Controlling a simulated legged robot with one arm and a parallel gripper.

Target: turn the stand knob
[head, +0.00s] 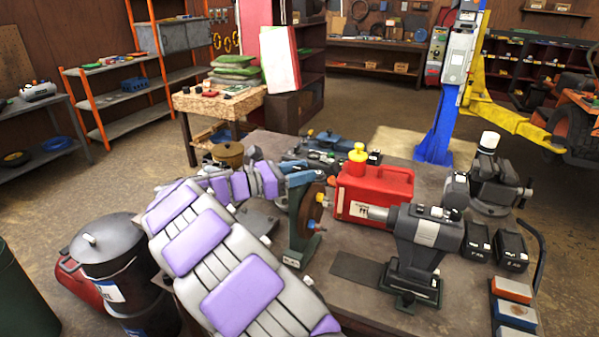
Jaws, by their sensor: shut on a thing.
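A teal stand (300,222) stands upright on the workbench, left of the red fuel can. It carries a brown wheel (313,208) with small blue, yellow and orange parts on its right side. My arm, white with purple pads, comes up from the bottom and bends right toward the stand's upper part. My gripper (280,181) is at the stand's upper left side, shut on the stand knob. The knob and the fingertips are mostly hidden at this angle, so the knob's turn cannot be read.
The red fuel can (375,192) with a yellow cap stands close right of the stand. A grey bench machine (425,245) and a vise (490,180) stand farther right. Black drums (115,255) are left of my arm. A dark mat (365,268) lies bare in front.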

